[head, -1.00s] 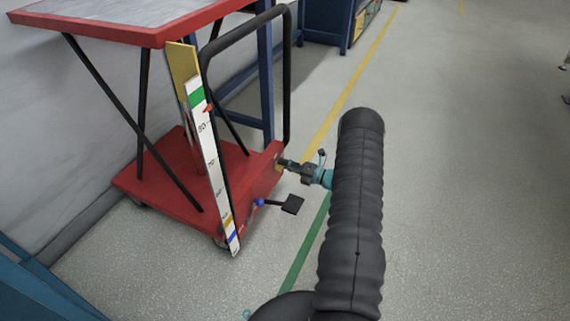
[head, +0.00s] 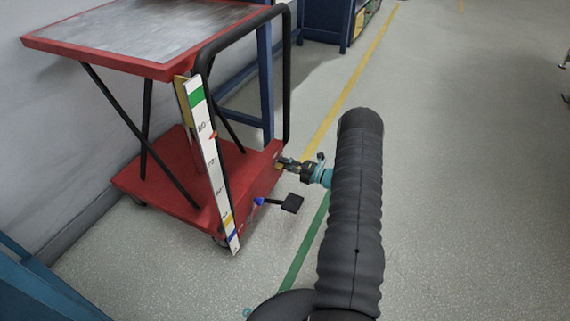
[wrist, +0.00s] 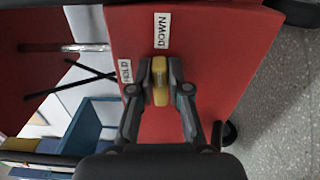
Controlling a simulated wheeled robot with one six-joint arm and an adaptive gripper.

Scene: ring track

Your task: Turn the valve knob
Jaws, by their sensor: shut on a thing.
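The yellow valve knob (wrist: 160,92) sits on the red end face of the lift cart, between labels reading DOWN (wrist: 164,31) and HOLD (wrist: 125,71). Its handle lies roughly along the line toward DOWN. My gripper (wrist: 160,78) is shut on the knob, one finger on each side. In the head view my gripper (head: 287,163) meets the cart's end face, and the knob is small there. The cart's tabletop (head: 150,35) is grey with a red rim. A red pointer (head: 213,135) shows against the white scale (head: 208,160), below its green band.
A black handle (head: 289,70) rises beside the tabletop. A black pedal (head: 292,203) sticks out low in front of the cart base (head: 165,185). A wall is at the left. The floor at the right is open.

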